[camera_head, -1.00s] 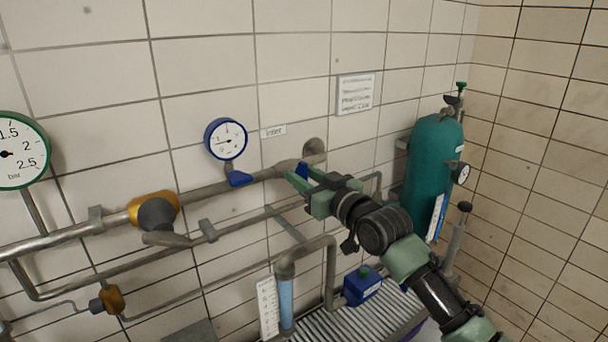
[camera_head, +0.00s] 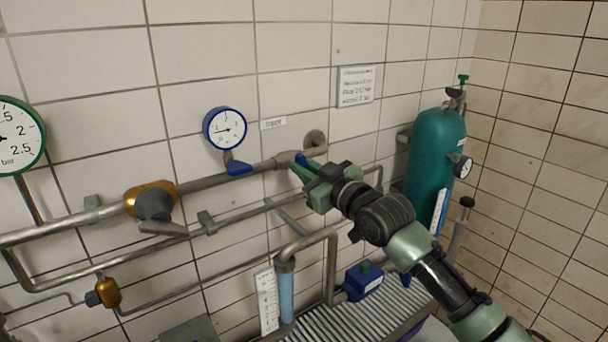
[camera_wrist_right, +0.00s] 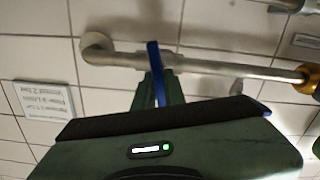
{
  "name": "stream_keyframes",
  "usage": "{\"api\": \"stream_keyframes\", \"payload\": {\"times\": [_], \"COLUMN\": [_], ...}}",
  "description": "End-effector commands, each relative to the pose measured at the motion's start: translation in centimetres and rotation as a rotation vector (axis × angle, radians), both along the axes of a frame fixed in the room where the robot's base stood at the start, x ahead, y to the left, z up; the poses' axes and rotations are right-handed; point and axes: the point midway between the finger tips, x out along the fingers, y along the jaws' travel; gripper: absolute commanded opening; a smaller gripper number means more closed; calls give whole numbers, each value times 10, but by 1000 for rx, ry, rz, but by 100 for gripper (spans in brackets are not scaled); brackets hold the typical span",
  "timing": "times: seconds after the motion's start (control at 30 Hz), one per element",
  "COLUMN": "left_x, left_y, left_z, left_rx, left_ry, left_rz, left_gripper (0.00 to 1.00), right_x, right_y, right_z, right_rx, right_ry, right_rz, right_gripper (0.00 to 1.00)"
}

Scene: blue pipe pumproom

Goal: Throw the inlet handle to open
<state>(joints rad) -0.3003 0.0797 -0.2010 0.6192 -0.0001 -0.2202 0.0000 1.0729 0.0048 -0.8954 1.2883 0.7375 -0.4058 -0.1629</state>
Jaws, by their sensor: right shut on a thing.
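The inlet handle is a blue lever (camera_head: 301,159) on the pipe near its wall flange, below a small label. In the right wrist view the blue handle (camera_wrist_right: 156,72) stands across the grey pipe. My right gripper (camera_head: 301,170) is shut on this handle, with its green fingers on either side. The fingers also show in the right wrist view (camera_wrist_right: 158,92). The handle's lower part is hidden by the gripper in the head view. My left gripper is not in view.
A blue-rimmed gauge (camera_head: 225,128) with a blue piece (camera_head: 238,168) below it stands left of the gripper. A yellow-and-grey valve (camera_head: 152,201) sits farther left on the pipe. A teal cylinder (camera_head: 435,160) stands to the right, and a blue box (camera_head: 362,282) sits below.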

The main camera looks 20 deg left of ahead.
Motion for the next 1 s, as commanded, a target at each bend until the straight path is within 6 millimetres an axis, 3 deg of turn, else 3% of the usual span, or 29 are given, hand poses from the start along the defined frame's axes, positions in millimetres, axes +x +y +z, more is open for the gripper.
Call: {"api": "stream_keyframes", "payload": {"times": [0.1,0.37,1.0], "left_x": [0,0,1], "left_y": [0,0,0], "left_z": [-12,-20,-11], "left_rx": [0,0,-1], "left_ry": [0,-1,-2], "left_rz": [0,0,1], "left_gripper": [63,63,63], "right_x": [0,-2,-5], "right_y": [0,2,4], "right_z": [-3,-2,-5], "right_rx": [-71,-223,-595], "right_ry": [-92,-286,-761], "right_rz": [-1,0,1], "right_gripper": [0,0,0]}}
